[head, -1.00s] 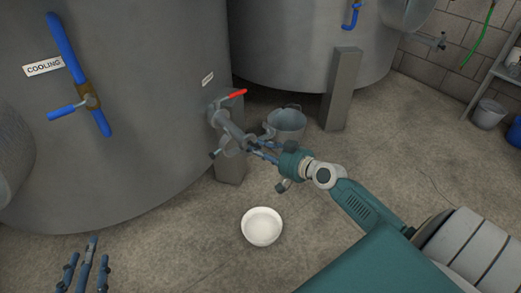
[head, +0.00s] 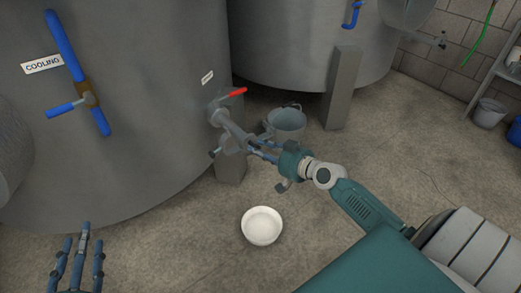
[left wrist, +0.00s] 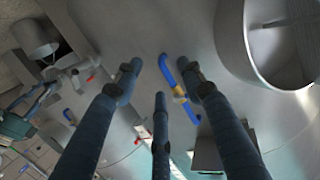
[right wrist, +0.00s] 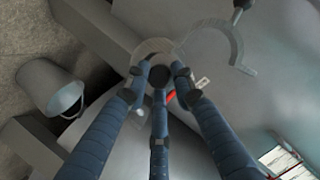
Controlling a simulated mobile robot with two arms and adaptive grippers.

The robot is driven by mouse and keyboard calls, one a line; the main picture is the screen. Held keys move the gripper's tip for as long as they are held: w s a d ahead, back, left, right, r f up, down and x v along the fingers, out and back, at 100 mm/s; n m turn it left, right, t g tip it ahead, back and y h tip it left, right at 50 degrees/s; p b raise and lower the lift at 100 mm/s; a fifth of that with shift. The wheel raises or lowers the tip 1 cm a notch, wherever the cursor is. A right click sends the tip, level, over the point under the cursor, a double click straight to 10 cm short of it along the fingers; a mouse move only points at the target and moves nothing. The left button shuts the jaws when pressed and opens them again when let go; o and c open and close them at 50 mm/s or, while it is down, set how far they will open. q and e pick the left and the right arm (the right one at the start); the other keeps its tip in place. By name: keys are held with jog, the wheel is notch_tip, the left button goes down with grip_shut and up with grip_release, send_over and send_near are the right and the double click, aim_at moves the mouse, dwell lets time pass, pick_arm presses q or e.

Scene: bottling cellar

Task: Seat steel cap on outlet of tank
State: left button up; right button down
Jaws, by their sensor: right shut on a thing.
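The tank outlet (head: 234,128) is a grey pipe sticking out from the big steel tank (head: 150,130), below a red valve handle (head: 235,92). My right gripper (head: 252,146) is at the outlet's open end, its fingers closed together. In the right wrist view a pale round disc, seemingly the steel cap (right wrist: 150,46), shows at the fingertips, partly hidden by them. I cannot tell whether it touches the outlet. An open curved clamp half (right wrist: 232,40) shows beside it. My left gripper (head: 84,236) is open and empty at the lower left, well apart from the outlet.
A white bowl (head: 262,226) stands on the floor below the outlet. A grey bucket (head: 287,123) stands behind my right gripper, near a tank leg (head: 342,90). A blue valve handle (head: 68,50) sticks out from the tank at left. The floor at right is mostly clear.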

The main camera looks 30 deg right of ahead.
pick_arm(q)
jog(key=shift+w+d+r+t, duration=0.15)
jog(key=shift+r+t, duration=0.25)
jog(key=shift+r, duration=0.35)
pick_arm(e)
jog(key=shift+f, duration=0.1)
dwell(0.3)
pick_arm(q)
jog(key=shift+r, duration=0.2)
jog(key=shift+w+d+r+t+b, duration=0.15)
jog(key=shift+r+t+b, duration=0.15)
jog(key=shift+r, duration=0.25)
pick_arm(e)
jog(key=shift+f, duration=0.15)
pick_arm(q)
jog(key=shift+r+t, duration=0.4)
jog(key=shift+r, duration=0.3)
pick_arm(e)
jog(key=shift+f, duration=0.1)
dwell(0.3)
pick_arm(q)
jog(key=shift+d+r+h, duration=0.1)
jog(key=shift+r+h, duration=0.2)
jog(key=shift+h, duration=0.1)
jog(key=shift+r+t, duration=0.3)
jog(key=shift+r, duration=0.2)
pick_arm(e)
jog(key=shift+f, duration=0.15)
